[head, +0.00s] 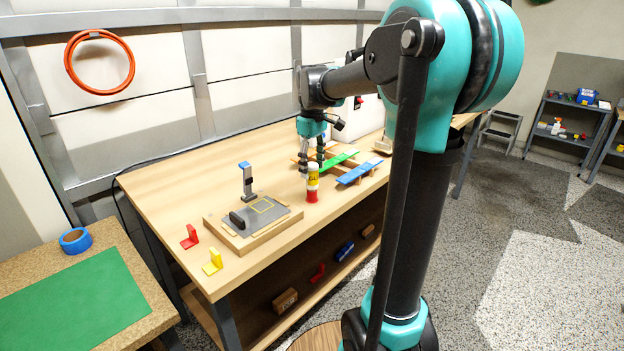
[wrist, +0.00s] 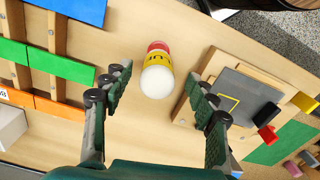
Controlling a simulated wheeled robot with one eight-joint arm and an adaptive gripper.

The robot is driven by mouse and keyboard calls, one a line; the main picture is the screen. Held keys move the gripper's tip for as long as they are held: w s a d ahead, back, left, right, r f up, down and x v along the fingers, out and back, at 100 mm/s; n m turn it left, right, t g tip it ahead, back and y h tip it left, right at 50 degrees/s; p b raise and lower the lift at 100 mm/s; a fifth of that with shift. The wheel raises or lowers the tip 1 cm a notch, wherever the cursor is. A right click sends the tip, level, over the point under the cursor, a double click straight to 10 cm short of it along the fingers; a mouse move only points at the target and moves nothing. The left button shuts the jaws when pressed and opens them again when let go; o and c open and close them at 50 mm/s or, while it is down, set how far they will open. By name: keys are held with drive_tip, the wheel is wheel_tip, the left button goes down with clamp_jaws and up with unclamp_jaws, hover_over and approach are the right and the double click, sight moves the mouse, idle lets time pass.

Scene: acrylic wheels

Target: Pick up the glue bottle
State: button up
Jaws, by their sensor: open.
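The glue bottle (head: 313,183) stands upright on the wooden workbench (head: 160,196); it has a white top, a yellow label and a red lower part. In the wrist view the bottle (wrist: 157,72) is seen from above, beyond the fingertips and between their lines. My gripper (wrist: 158,82) is open and empty, with one finger on each side and no visible contact with the bottle.
A wooden rack with green (head: 340,159) and blue (head: 360,170) boards stands right of the bottle. A grey-topped fixture (head: 280,213) with a blue-topped post (head: 246,180) is at left. Red (head: 190,237) and yellow (head: 213,262) brackets lie near the bench's left end.

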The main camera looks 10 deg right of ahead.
sight(312, 179)
drive_tip(key=shift+w+f, duration=0.2)
drive_tip(key=shift+f, duration=2.45)
drive_tip(key=c, duration=1.2)
drive_tip(key=shift+r, duration=0.1)
drive_tip(key=shift+c, duration=0.2)
